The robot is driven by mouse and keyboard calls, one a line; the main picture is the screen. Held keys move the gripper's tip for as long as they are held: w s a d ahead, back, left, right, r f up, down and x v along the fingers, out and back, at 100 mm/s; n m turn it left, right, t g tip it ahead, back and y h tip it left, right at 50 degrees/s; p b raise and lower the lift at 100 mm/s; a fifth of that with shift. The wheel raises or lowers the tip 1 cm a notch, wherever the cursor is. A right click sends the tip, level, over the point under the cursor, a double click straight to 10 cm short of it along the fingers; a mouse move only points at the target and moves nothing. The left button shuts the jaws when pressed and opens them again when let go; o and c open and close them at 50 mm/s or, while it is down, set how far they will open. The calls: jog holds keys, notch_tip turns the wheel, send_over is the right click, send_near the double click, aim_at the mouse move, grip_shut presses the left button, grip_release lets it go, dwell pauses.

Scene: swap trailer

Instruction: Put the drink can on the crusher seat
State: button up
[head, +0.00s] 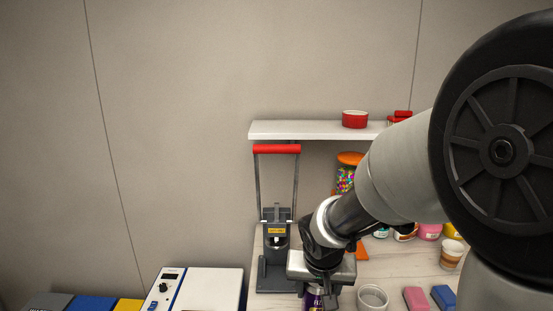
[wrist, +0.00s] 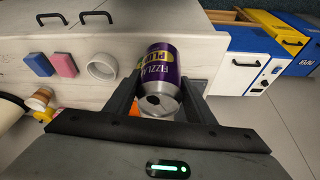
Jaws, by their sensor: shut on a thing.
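The drink can (wrist: 161,68) is purple with a yellow band and a silver top. In the wrist view it sits between the two fingers of my gripper (wrist: 157,93), which is shut on it. In the head view only a small purple part of the can (head: 313,300) shows below my gripper, at the bottom edge. The can crusher (head: 277,230) stands on the bench, grey with a red handle (head: 277,149) raised at the top. Its seat is low in the frame and partly hidden. My gripper is to the right of the crusher and nearer to me.
A white bowl (head: 372,297), a pink block (head: 416,298) and a blue block (head: 443,297) lie on the bench right of the can. A shelf (head: 300,130) with a red ramekin (head: 355,119) hangs above. A white box (head: 208,290) stands left of the bench.

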jog(key=w+d+n+p, duration=0.1)
jog(key=w+d+p, duration=0.1)
jog(key=w+d, duration=0.15)
jog(key=s+d+f, duration=0.1)
jog(key=s+f, duration=0.4)
jog(key=shift+d+n+y, duration=0.15)
jog(key=shift+n+y, duration=0.15)
jog(key=shift+d+f, duration=0.1)
jog(key=shift+d, duration=0.05)
